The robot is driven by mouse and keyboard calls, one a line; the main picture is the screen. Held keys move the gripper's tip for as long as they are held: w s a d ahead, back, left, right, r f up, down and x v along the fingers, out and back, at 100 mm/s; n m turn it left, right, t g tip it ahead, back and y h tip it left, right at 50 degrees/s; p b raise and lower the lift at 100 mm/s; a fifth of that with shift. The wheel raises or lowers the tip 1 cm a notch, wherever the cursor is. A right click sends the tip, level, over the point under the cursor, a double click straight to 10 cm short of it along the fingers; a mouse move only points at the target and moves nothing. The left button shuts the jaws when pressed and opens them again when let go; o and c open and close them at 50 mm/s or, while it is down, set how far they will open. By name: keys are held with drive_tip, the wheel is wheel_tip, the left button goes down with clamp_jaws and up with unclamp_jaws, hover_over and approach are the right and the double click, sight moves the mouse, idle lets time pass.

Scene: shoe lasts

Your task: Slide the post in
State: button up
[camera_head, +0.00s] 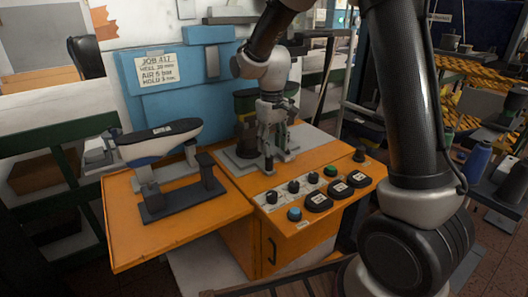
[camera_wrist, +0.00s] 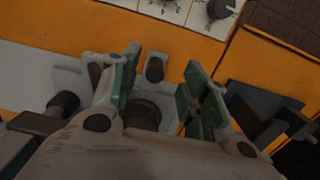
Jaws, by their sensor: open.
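My gripper (camera_head: 270,146) points down over a grey plate (camera_head: 244,162) on the orange bench. Its green-padded fingers (camera_wrist: 158,94) are apart, with nothing held between them. A short upright post with a dark top (camera_wrist: 154,70) shows in the gap between the fingers, slightly toward the control panel; I cannot tell its depth. A dark round part (camera_wrist: 142,114) lies lower in the gap, partly hidden by my gripper. A dark upright block (camera_head: 207,170) stands on a dark base to the left, beside a black-topped, white-and-blue shoe last (camera_head: 158,141).
The control panel (camera_head: 318,191) with knobs and buttons is in front of the plate. A blue machine housing (camera_head: 178,70) with a job sign stands behind. The left orange tray (camera_head: 130,235) is bare toward its front. A black knob (camera_wrist: 64,103) is left of my fingers in the wrist view.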

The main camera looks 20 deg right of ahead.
sight(269, 160)
drive_tip(key=shift+w+a+r, duration=0.15)
drive_tip(key=shift+w+r, duration=0.15)
drive_tip(key=shift+w, duration=0.35)
drive_tip(key=shift+w+a+f+t, duration=0.1)
drive_tip(key=shift+w+t, duration=0.2)
wheel_tip(269, 160, down, 8)
drive_tip(key=shift+r, duration=0.25)
clamp_jaws()
